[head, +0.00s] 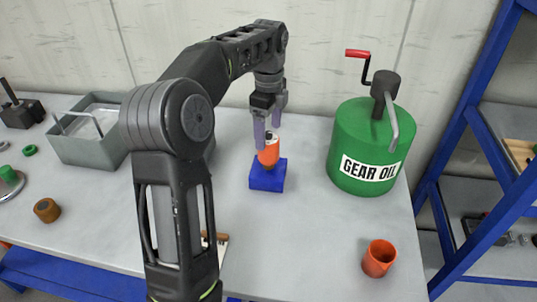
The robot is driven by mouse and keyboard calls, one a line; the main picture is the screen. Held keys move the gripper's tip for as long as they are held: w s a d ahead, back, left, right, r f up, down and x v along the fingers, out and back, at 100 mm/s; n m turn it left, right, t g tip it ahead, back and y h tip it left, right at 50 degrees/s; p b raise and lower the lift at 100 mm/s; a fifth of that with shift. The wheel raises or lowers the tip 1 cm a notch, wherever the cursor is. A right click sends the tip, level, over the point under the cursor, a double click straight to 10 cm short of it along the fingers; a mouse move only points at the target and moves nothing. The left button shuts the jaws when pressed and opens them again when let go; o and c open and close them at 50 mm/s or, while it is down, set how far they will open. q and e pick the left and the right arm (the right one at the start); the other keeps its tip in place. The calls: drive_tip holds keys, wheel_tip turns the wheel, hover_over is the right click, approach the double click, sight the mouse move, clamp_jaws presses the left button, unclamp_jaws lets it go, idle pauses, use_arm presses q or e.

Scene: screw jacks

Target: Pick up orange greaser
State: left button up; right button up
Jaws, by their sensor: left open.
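The orange greaser (268,155) stands upright on a blue block (267,178) near the middle of the table. My left gripper (268,133) points down at the top of the greaser, with its two grey fingers apart. The fingertips are at about the height of the greaser's upper part. I cannot tell whether they touch it. My right gripper is not in view.
A green gear oil can (350,146) with a red-handled crank stands at the right. An orange cup (379,258) sits at the front right. A grey bin (88,150) and a brown ring (47,210) are at the left. A blue shelf frame (487,140) stands beyond the table's right edge.

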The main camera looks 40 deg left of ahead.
sight(268, 145)
use_arm(q)
drive_tip(key=shift+f, duration=0.2)
drive_tip(key=shift+f+p, duration=0.4)
drive_tip(key=shift+f, duration=2.2)
clamp_jaws()
drive_tip(key=shift+r, duration=0.1)
